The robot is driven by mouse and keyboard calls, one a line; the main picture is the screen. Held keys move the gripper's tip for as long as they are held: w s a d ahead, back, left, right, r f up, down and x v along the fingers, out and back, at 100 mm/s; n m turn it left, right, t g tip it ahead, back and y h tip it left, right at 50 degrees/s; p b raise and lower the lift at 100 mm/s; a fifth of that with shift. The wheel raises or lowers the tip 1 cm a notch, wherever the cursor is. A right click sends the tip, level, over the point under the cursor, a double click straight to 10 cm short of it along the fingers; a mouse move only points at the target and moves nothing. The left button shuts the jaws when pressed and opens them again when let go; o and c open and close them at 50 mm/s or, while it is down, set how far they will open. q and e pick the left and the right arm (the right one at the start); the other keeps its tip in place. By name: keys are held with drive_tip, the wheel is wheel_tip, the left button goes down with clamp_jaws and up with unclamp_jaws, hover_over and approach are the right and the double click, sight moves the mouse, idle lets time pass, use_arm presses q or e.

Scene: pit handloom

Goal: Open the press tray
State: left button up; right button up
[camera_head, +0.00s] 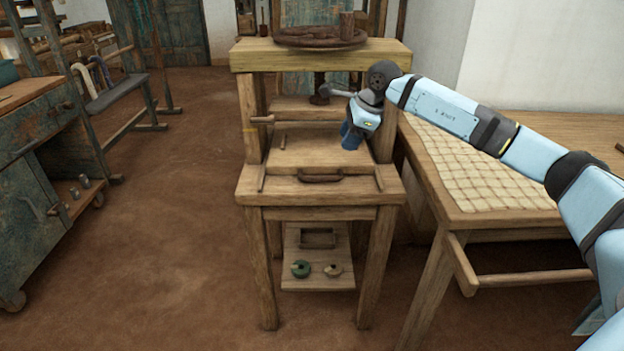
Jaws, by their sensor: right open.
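The wooden press (250,107) stands in the middle, with a thick top beam and two posts. The press tray (285,165) lies flat low between the posts, with a dark bar handle (320,177) across its front. I cannot tell how far out the tray sits. My right arm reaches in from the right past the right post. My right gripper (350,137) points down over the right rear part of the tray, behind and above the handle and apart from it. It is open; its fingertips are small and hard to make out. My left gripper is out of view.
A table with a pale woven covering (485,172) stands close to the press on the right. A low shelf (318,282) under the press holds a green ring (300,268) and a tan one. A worn cabinet (30,190) stands left. The floor in front and left is clear.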

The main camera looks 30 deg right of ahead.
sight(324, 177)
drive_tip(key=b+x, duration=0.2)
drive_tip(key=x, duration=0.4)
drive_tip(key=b+x, duration=0.1)
drive_tip(key=x, duration=0.6)
drive_tip(key=shift+a+f+b, duration=0.1)
drive_tip(key=shift+a+b, duration=0.15)
drive_tip(key=shift+b, duration=0.15)
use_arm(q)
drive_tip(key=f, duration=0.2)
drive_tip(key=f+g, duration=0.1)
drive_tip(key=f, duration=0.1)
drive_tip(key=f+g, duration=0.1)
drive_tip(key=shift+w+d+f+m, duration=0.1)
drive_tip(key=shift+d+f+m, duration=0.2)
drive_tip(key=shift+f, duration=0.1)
use_arm(e)
clamp_jaws()
